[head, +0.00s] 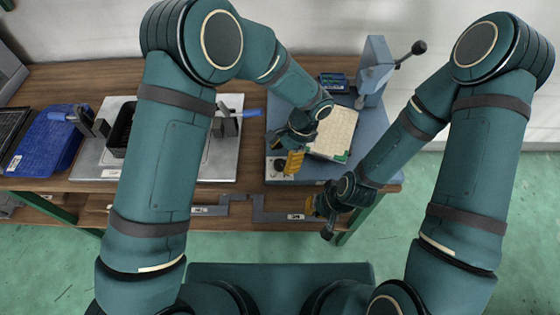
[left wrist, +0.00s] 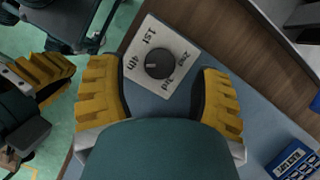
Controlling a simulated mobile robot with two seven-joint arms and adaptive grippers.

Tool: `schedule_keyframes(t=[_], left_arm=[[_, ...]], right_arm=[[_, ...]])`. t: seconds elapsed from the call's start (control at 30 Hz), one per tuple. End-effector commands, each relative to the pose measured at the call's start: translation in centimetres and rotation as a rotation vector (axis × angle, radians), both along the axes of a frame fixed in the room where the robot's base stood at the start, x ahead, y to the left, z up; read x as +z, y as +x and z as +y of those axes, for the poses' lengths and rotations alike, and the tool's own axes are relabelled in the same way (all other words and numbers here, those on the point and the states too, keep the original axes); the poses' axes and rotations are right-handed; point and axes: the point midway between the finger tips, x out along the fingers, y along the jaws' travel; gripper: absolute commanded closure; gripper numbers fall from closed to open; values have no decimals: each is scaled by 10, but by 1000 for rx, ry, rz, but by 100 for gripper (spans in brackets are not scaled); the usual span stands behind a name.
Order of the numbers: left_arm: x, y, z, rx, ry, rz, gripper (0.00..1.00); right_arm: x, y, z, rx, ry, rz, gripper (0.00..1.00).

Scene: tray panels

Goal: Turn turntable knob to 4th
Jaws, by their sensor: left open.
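The turntable knob (left wrist: 159,64) is a round black dial on a white plate marked 1st, 2nd, 3rd and 4th. Its light mark shows on the side facing the 4th label. The white plate (head: 271,167) also shows in the head view, at the blue base's front left corner, partly covered by my gripper. My left gripper (head: 291,163) is open above the knob; in the left wrist view its yellow fingers lie either side of the plate, apart from the knob. My right gripper (head: 325,207) hangs at the table's front edge; its opening is unclear.
The blue base (head: 372,130) carries a cream panel (head: 335,131), a lever stand (head: 374,72) and a small blue box (head: 333,82). A metal plate with clamps (head: 92,158) and a blue tray (head: 48,141) lie to the left. The wooden table's front edge is close.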

Motion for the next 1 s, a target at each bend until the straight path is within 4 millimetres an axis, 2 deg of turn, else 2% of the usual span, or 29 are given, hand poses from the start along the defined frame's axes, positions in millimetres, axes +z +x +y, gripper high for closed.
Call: schedule_keyframes(t=[0.03, 0.2, 0.4, 0.6, 1.0], left_arm=[[12, 3, -5, -2, -3, -5, 35], [44, 8, -17, -1, -3, -4, 35], [71, 12, -28, -1, -2, -1, 35], [82, 13, -31, -1, 0, 2, 35], [82, 14, -31, -1, 0, 2, 35]], right_arm=[[0, 0, 0, 0, 0, 0, 100], [0, 0, 0, 0, 0, 0, 100], [0, 0, 0, 0, 0, 0, 100], [0, 0, 0, 0, 0, 0, 100], [0, 0, 0, 0, 0, 0, 100]])
